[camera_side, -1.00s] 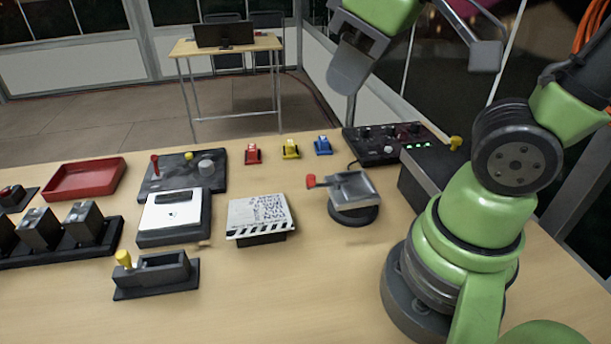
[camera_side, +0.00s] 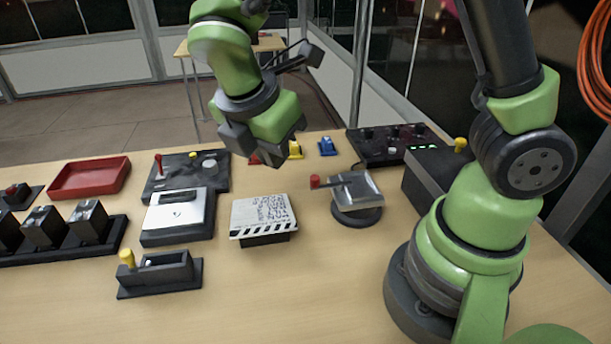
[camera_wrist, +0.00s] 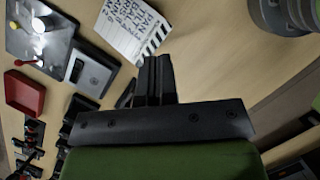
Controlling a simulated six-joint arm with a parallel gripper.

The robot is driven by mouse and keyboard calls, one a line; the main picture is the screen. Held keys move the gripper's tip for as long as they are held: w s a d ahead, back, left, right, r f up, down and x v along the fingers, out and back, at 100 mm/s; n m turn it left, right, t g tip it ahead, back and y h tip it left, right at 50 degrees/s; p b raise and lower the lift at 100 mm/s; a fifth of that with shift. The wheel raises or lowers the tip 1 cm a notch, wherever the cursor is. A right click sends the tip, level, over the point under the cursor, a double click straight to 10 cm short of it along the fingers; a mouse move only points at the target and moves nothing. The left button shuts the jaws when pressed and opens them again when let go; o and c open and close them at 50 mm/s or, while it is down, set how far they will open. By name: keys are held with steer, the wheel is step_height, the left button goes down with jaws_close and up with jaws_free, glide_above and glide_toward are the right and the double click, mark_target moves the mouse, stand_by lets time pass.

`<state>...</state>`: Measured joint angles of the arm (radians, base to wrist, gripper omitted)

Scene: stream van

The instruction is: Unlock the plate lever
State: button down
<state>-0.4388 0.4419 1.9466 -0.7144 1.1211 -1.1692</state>
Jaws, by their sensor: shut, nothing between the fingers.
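A dark plate (camera_side: 213,182) stands at the back left of the table in the side view. It carries a red-handled lever (camera_side: 158,164), upright, a small yellow knob (camera_side: 193,155) and a round grey knob (camera_side: 209,165). The plate also shows at the upper left of the wrist view (camera_wrist: 45,58), with the red handle (camera_wrist: 19,62) at its edge. My gripper (camera_side: 285,157) is shut and empty, in the air right of the plate, and hides part of a red toy car. Its shut fingers show in the wrist view (camera_wrist: 158,68), apart from the plate.
A white-topped box (camera_side: 178,216) sits before the plate, with a red tray (camera_side: 90,178) to its left. A clapperboard-like block (camera_side: 263,215), a swivel pan with red knob (camera_side: 357,192) and a yellow-handled slider (camera_side: 158,275) stand nearby. The front table is clear.

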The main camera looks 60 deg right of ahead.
steer(key=shift+f, duration=0.1)
steer(key=x, duration=1)
steer(key=shift+s+f, duration=0.1)
steer(key=shift+d, duration=2)
